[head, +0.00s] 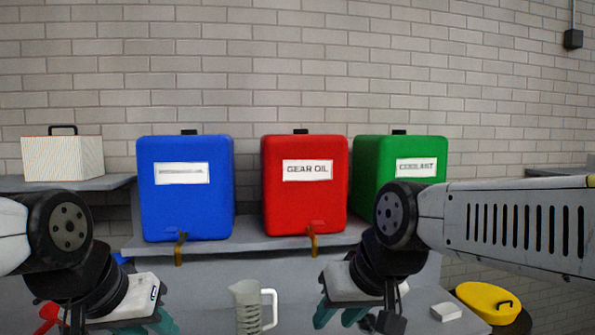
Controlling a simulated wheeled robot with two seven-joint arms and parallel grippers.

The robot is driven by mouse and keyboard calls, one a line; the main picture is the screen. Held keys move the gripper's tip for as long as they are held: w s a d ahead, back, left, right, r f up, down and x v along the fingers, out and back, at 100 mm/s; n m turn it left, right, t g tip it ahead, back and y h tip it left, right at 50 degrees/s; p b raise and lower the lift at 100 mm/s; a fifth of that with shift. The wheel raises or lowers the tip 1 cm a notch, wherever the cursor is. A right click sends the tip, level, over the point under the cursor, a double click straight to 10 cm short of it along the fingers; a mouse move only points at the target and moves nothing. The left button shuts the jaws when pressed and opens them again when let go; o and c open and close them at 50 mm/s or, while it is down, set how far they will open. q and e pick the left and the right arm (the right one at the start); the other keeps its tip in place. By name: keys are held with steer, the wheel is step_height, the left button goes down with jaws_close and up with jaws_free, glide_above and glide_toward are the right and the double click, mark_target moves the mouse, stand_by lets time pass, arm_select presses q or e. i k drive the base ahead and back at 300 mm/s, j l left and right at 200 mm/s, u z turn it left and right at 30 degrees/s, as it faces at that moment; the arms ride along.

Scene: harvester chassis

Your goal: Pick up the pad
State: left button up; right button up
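A small white flat block (446,312), which looks like the pad, lies on the grey table at the lower right. My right gripper (338,316) hangs over the table to the left of the pad, apart from it. Its two teal fingers show with a gap between them, and I see nothing held there. My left gripper (160,322) is at the lower left, far from the pad. Its teal fingers are partly cut off by the bottom edge, so its opening is unclear.
A clear measuring jug (248,308) stands between my grippers. A yellow lidded object (488,302) lies right of the pad. A red object (48,314) is at the lower left. Blue (186,205), red (304,208) and green (398,160) tanks stand on a shelf behind.

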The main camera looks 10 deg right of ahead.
mark_target(446, 311)
steer(key=z, duration=1.45)
steer(key=i, duration=1.55)
steer(key=z, duration=0.05)
